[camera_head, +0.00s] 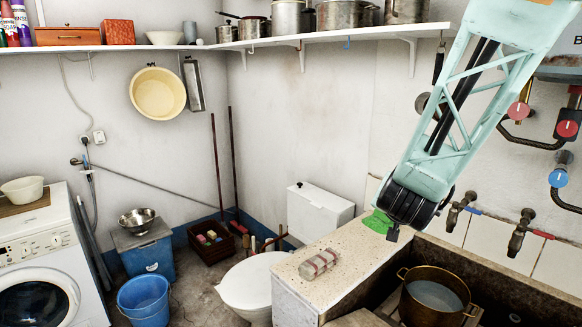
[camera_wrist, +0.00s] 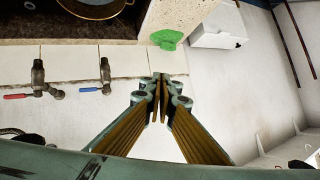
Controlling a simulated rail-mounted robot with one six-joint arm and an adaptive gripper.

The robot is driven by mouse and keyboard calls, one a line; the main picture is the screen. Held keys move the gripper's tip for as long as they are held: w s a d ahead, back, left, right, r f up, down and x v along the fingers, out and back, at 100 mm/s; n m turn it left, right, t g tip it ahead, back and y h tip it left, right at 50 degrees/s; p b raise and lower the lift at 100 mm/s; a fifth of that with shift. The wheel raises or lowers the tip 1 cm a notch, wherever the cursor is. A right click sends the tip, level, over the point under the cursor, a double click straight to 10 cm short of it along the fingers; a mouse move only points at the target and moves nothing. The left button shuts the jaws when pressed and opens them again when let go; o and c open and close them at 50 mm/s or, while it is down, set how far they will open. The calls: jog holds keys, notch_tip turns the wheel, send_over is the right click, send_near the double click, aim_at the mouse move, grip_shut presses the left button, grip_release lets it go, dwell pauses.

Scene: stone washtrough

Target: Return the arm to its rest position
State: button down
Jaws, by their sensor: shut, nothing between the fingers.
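My gripper (camera_wrist: 157,98) shows in the wrist view with its fingers together and nothing between them. It points along the tiled wall, in front of the white wall surface. In the head view my pale green arm reaches down from the upper right, and its black wrist joint hangs above the stone ledge (camera_head: 335,250), near the wall. The gripper fingers are mostly hidden behind the wrist there. A green item (camera_head: 379,221) lies at the back of the ledge, partly covered by my wrist; it also shows in the wrist view (camera_wrist: 166,39).
A brass pot (camera_head: 434,296) stands in the trough, below two wall taps (camera_head: 459,211) (camera_head: 521,232). A shelf (camera_head: 330,37) with pots runs above. Pipes with red and blue valves are at right. Floor space lies left of the toilet (camera_head: 247,288).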

jog(key=s+a+r+n+g+y, duration=0.1)
jog(key=s+a+r+n+y, duration=0.2)
jog(key=s+a, duration=0.45)
jog(key=s+a+r+n+g+y, duration=0.2)
jog(key=s+a+r, duration=0.15)
jog(key=s, duration=0.65)
jog(key=s+d+n+g, duration=0.2)
jog(key=s+n+g, duration=0.1)
jog(key=s, duration=2.6)
jog(key=shift+g+h, duration=0.3)
jog(key=shift+g, duration=0.3)
